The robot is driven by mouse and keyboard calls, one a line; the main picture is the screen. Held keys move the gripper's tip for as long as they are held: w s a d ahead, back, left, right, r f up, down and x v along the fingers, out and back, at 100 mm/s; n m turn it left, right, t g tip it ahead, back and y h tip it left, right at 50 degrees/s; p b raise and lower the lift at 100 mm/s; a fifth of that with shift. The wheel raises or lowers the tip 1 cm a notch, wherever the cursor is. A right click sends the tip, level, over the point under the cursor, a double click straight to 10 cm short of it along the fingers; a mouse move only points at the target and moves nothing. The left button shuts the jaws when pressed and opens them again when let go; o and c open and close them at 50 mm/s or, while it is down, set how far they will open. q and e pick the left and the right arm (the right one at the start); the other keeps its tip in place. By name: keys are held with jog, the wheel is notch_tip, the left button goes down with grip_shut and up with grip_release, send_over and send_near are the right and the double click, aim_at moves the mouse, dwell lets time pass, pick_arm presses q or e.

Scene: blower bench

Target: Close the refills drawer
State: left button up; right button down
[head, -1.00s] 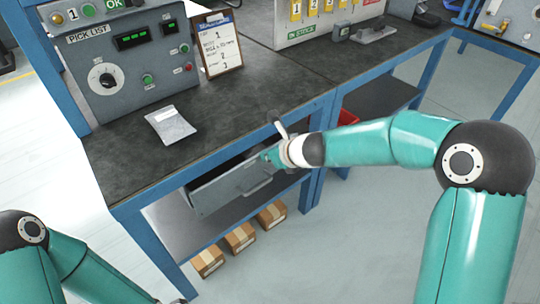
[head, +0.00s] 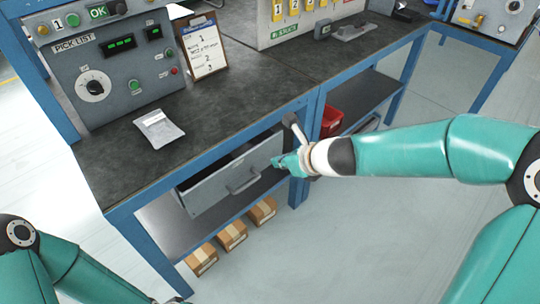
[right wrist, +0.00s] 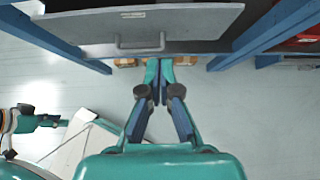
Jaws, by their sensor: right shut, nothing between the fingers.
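The grey drawer (head: 235,178) under the left part of the bench stands partly open, its dark inside showing behind the front panel. I cannot read a label on it. Its bar handle (head: 242,184) also shows in the right wrist view (right wrist: 140,48), near the top. My right gripper (head: 279,164) is at the right end of the drawer front.
A blue bench leg (head: 301,185) stands right beside my right gripper. A red bin (head: 332,121) sits on the shelf beyond it. Several cardboard boxes (head: 232,235) lie below the drawer. A packet (head: 159,128) and a clipboard (head: 202,50) are on the bench top.

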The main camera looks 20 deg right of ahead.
jog(key=c, duration=1.8)
grip_release()
jog(key=shift+s+d+r, duration=0.2)
jog(key=shift+s+r, duration=0.15)
jog(key=shift+r, duration=0.1)
jog(key=shift+o, duration=1.3)
jog(key=shift+s+r, duration=0.15)
jog(key=o, duration=0.3)
jog(key=a+y, duration=0.1)
jog(key=a, duration=0.1)
jog(key=s+a+r+m+y, duration=0.2)
jog(key=a, duration=0.1)
jog(key=shift+a+y, duration=0.3)
jog(key=shift+o, duration=0.2)
jog(key=m+t+y+b, duration=0.2)
jog(key=m+y+b, duration=0.2)
jog(key=m+b, duration=0.65)
send_near(247, 184)
jog(key=shift+m, duration=0.95)
jog(key=b+x, duration=0.1)
jog(key=x, duration=0.5)
jog(key=b+x, duration=0.1)
jog(key=x, duration=0.3)
jog(key=shift+f+b, duration=0.35)
grip_shut()
